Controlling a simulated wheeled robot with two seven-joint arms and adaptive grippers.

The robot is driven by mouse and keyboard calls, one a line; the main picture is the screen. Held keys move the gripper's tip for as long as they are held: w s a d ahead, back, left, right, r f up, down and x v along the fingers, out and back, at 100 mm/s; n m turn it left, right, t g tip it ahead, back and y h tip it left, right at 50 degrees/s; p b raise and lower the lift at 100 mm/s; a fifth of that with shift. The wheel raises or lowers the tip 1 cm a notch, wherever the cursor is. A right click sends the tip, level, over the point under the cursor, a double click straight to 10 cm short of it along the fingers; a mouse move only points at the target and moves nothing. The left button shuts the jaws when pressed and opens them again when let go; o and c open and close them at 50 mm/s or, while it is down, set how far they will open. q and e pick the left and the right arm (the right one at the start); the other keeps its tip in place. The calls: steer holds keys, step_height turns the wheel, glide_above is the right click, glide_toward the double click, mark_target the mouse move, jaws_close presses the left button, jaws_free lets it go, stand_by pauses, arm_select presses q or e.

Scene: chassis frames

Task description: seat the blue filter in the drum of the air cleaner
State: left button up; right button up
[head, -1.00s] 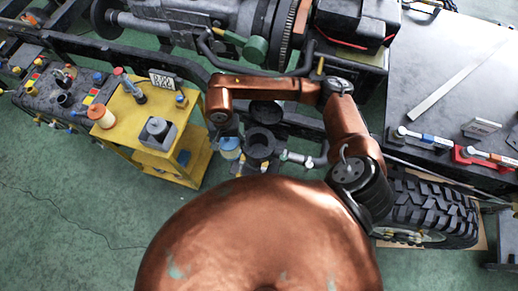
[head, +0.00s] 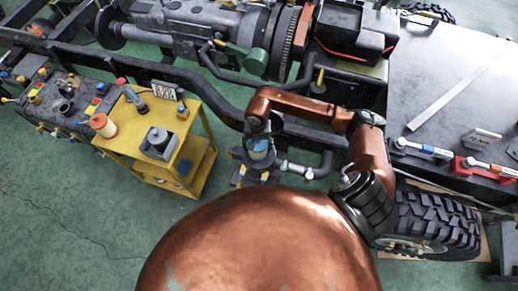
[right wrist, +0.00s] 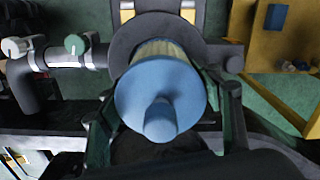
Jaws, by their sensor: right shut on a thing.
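The blue filter (head: 260,147) hangs in my right gripper (head: 258,139) above the drum (head: 256,171) of the air cleaner. In the right wrist view the filter (right wrist: 150,92) shows a round blue end cap with a knob and a pale pleated body behind it. My right gripper (right wrist: 168,103) has one finger on each side of it. The pleated body lines up with the dark ring of the drum (right wrist: 121,45); how far it reaches into the mouth I cannot tell. My left gripper is in neither view.
A grey pipe with a valve (head: 300,168) joins the drum on the right. A yellow cart (head: 190,140) stands to the left, a tyre (head: 435,222) to the right. The dark chassis rail (head: 200,80) runs behind. Green floor (head: 60,215) is open at the lower left.

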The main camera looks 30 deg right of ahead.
steer(key=f, duration=0.3)
steer(key=shift+d+f, duration=0.25)
steer(key=shift+f, duration=0.05)
steer(key=shift+f+b, duration=0.55)
steer(key=shift+f, duration=0.1)
steer(key=shift+s, duration=0.1)
steer(key=o, duration=1.3)
steer(key=shift+c, duration=0.2)
